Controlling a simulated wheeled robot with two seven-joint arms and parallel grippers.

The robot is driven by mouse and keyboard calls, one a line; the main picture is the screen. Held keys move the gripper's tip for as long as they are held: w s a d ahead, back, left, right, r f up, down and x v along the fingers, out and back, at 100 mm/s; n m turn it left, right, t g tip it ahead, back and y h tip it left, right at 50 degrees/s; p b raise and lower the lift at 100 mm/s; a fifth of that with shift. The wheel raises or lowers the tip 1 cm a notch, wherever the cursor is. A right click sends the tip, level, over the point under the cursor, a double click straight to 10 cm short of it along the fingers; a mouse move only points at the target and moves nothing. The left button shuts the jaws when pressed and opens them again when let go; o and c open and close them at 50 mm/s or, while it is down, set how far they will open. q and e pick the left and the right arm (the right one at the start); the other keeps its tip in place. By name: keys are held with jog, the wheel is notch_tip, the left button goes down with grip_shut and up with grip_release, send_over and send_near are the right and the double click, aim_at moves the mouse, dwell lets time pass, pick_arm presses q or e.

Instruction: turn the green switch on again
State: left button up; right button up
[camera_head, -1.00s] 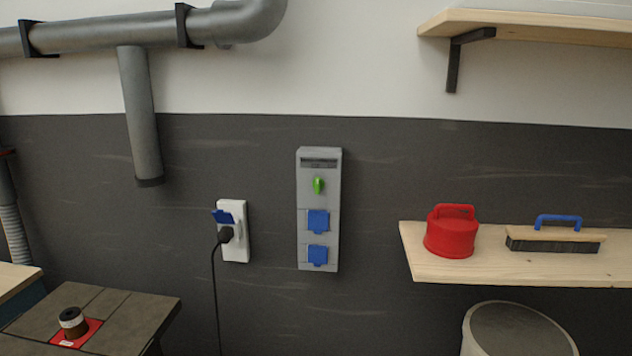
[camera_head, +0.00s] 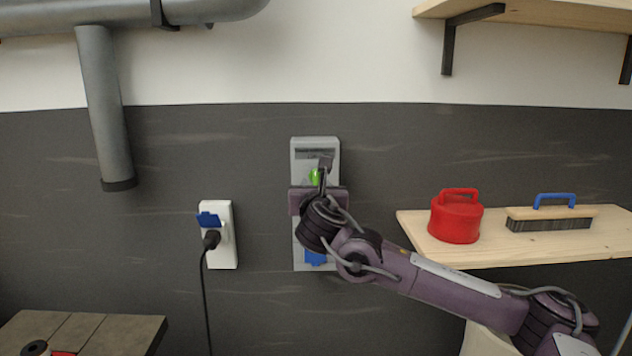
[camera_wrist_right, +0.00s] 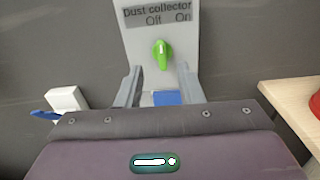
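The green switch (camera_head: 315,176) is a knob near the top of a grey wall box (camera_head: 315,146). In the right wrist view the knob (camera_wrist_right: 161,54) stands close to upright below a label reading "Dust collector", "Off" and "On". My right gripper (camera_head: 324,168) is in front of the box and partly hides the knob and the blue socket covers in the head view. In the right wrist view its two fingers (camera_wrist_right: 158,80) are apart, with nothing between them, just below the knob. I cannot tell the remaining distance to it. My left gripper is not in view.
A white socket (camera_head: 220,252) with a black plug (camera_head: 211,240) and hanging cable is left of the box. A wooden shelf (camera_head: 490,255) at the right holds a red canister (camera_head: 456,218) and a brush (camera_head: 550,216). A grey pipe (camera_head: 102,110) hangs at the left.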

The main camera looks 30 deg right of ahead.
aim_at(316, 173)
jog(key=p+x, duration=0.1)
jog(key=x, duration=0.1)
jog(key=p+x, duration=0.1)
jog(key=x, duration=0.1)
jog(key=r+p+x, duration=0.1)
jog(key=x, duration=0.1)
jog(key=shift+w+d, duration=0.1)
jog(key=shift+d, duration=0.05)
jog(key=shift+w+d+f, duration=0.1)
jog(key=shift+w+d, duration=0.25)
jog(key=shift+w, duration=0.2)
jog(key=c, duration=0.7)
